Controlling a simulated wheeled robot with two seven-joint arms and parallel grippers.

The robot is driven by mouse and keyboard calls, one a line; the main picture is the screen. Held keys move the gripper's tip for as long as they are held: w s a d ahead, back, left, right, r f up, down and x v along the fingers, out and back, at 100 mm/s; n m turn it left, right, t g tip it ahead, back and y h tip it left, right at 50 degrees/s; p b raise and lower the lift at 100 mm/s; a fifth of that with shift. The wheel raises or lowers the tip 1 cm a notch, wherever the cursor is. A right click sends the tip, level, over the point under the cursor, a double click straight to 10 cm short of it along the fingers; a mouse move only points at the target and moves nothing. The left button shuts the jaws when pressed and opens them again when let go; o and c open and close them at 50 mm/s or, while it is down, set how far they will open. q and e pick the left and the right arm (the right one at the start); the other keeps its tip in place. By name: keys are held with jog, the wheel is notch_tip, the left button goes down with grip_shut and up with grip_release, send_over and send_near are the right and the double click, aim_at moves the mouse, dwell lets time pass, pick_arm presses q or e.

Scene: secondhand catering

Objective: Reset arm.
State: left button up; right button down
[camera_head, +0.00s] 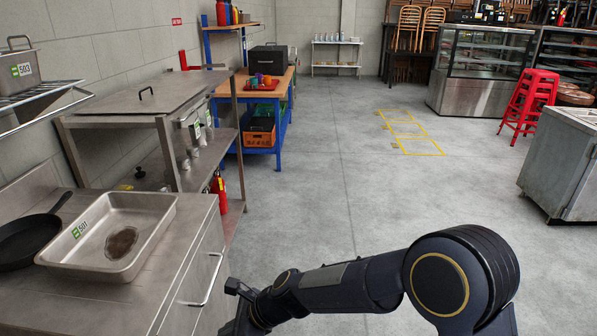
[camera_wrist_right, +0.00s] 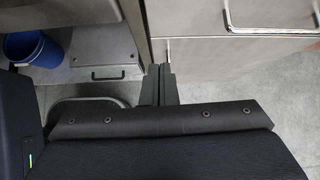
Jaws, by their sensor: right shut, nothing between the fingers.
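My right arm reaches across the bottom of the head view from the right. Its wrist end is beside the front of the steel counter (camera_head: 190,262). In the right wrist view my right gripper (camera_wrist_right: 159,72) has its two fingers together, with nothing between them. The fingers point at the grey drawer fronts (camera_wrist_right: 215,60) of a cabinet. My left arm and gripper are not in view.
A steel tray (camera_head: 160,215) labelled 501 with a brown stain and a black frying pan (camera_head: 22,240) are on the counter. The wrist view shows a blue bin (camera_wrist_right: 38,50). A red extinguisher (camera_head: 218,188) stands beyond. Open floor (camera_head: 350,210) lies ahead.

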jog(key=s+d+r+n+t, duration=0.1)
jog(key=d+r+n, duration=0.3)
jog(key=d+r, duration=0.5)
jog(key=s+d+r+n+t, duration=0.2)
jog(key=d+r+n, duration=0.25)
jog(key=d, duration=0.85)
jog(key=s+d+n+t+h+p, duration=0.1)
jog(key=s+d+n+h, duration=0.4)
jog(key=s+d, duration=1)
jog(key=shift+d+f+n+t+p, duration=0.35)
jog(key=shift+d+n+t, duration=0.35)
jog(key=shift+n, duration=0.35)
